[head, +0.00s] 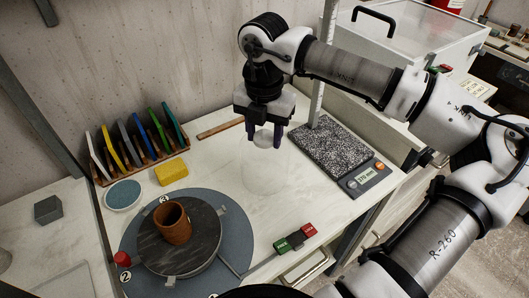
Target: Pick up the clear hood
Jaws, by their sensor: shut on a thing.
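My gripper (264,143) hangs pointing down over the middle of the white worktop, left of the speckled height gauge plate. Its dark fingers are shut on the pale, see-through top of the clear hood (268,174). The hood's body shows only as a faint round outline below the fingers, with the worktop visible through it. I cannot tell whether its rim touches the worktop or is slightly above it.
A speckled stone plate (332,144) with a post and display stands close on the right. A brown clay cup (174,223) sits on a dark wheel (192,251) at front left. A rack of coloured tools (136,148), yellow sponge (171,172) and blue dish (123,194) are left.

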